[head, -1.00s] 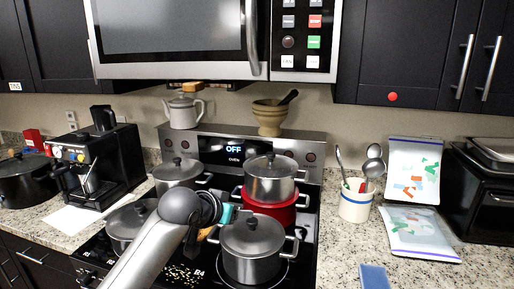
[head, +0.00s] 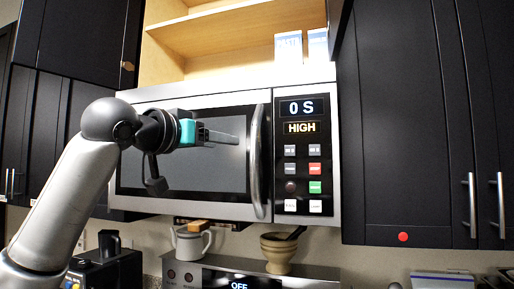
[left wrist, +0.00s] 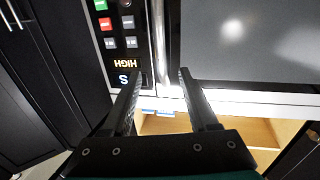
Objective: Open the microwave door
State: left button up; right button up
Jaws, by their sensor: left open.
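The microwave (head: 225,95) is mounted under the upper cabinets, and its dark-windowed door (head: 215,175) is shut. Its vertical silver handle (head: 256,165) stands at the door's right edge, beside the control panel (head: 302,150) reading "0 S" and "HIGH". My left gripper (head: 238,138) is in front of the door, its fingertips just left of the handle in the head view. In the left wrist view, which is upside down, the open, empty fingers (left wrist: 160,75) have the handle (left wrist: 159,35) showing between them. I cannot tell whether they touch it. My right gripper is out of view.
Black cabinets (head: 405,120) flank the microwave. An open wooden shelf (head: 215,30) with blue-white boxes (head: 289,47) is above it. Below are a kettle (head: 190,242), a mortar (head: 279,250) and the stove's back panel (head: 215,280).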

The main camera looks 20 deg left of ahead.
aim_at(252, 146)
pick_arm(q)
jog(key=p+x, duration=0.4)
jog(key=x, duration=0.9)
jog(key=shift+p, duration=0.35)
jog(key=shift+p+x, duration=0.35)
jog(key=shift+x, duration=0.55)
jog(key=shift+w, duration=0.15)
jog(key=shift+f, duration=0.1)
grip_shut()
